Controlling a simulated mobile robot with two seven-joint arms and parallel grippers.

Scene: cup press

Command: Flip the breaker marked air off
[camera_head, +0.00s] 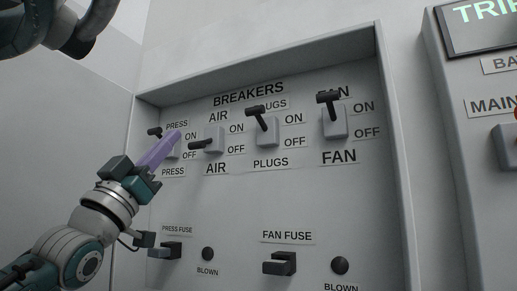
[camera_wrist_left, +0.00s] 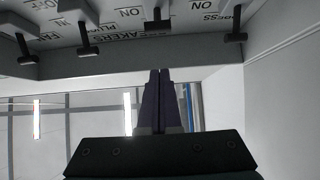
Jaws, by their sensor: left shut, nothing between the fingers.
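The air breaker (camera_head: 213,138) is second from the left in the breaker panel. Its black lever (camera_head: 200,145) hangs low, level with the OFF label, unlike the raised levers beside it. The air lever also shows in the left wrist view (camera_wrist_left: 157,27), set apart from the row of the others. My left gripper (camera_head: 176,136), with purple fingers, is shut and empty. In the head view it overlaps the press breaker, left of the air lever. In the left wrist view its fingertips (camera_wrist_left: 160,71) point toward the panel, with a visible gap to the air lever.
The press lever (camera_head: 154,132), plugs lever (camera_head: 256,110) and fan lever (camera_head: 328,97) are up. Below are the press fuse (camera_head: 170,249) and fan fuse (camera_head: 280,263). The panel's raised frame (camera_head: 395,150) surrounds them. A grey control box (camera_head: 480,150) stands at the right.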

